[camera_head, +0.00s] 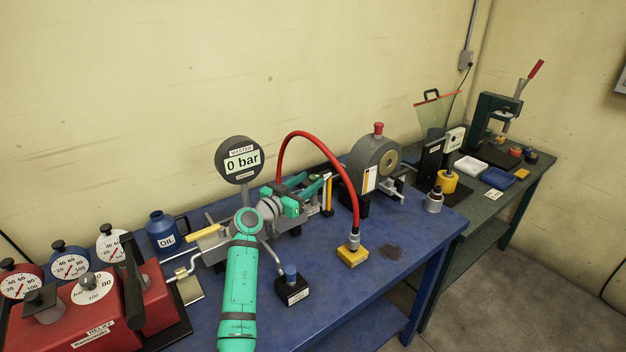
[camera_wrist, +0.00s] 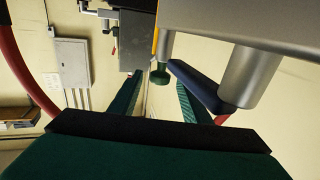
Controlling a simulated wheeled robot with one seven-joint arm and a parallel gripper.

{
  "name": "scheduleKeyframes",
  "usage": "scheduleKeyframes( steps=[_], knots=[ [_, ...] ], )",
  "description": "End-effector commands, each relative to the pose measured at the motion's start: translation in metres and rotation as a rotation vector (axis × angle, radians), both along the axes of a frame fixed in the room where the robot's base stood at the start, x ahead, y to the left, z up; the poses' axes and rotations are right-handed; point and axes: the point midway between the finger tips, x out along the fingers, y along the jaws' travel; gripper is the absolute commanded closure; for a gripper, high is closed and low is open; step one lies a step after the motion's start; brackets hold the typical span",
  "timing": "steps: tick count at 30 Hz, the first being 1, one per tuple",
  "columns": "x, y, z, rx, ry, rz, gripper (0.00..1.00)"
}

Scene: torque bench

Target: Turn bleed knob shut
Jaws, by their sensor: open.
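A small dark green knob (camera_wrist: 160,75) on a short grey stem shows in the wrist view. I take it for the bleed knob; no label on it can be read. My gripper (camera_wrist: 159,88) is open, with one finger to each side of the knob in that picture. No finger visibly touches it, and the depth between them is hard to tell. In the head view my gripper (camera_head: 322,185) reaches over the bench among the grey fittings, and the knob is hidden there. The master gauge (camera_head: 242,162) reads 0 bar.
A red hose (camera_head: 335,163) arches past my gripper down to a yellow block (camera_head: 352,256). A red pump unit (camera_head: 145,300) with dials stands at left, near a blue oil can (camera_head: 163,230). A grey round device (camera_head: 368,153) stands to the right.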

Motion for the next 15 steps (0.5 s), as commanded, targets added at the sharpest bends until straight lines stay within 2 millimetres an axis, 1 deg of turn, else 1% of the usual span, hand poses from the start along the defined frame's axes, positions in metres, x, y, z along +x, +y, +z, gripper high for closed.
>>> scheduleKeyframes(
  steps=[1, 7, 12, 15],
  knots=[
    [-0.009, 0.008, -0.001, -0.002, -0.001, 0.002, 0.57],
    [-0.038, 0.03, -0.001, 0.0, 0.0, 0.001, 0.57],
    [-0.055, 0.043, -0.001, 0.0, 0.0, 0.001, 0.57],
    [-0.06, 0.046, -0.001, 0.0, 0.0, 0.0, 0.57]
  ],
)
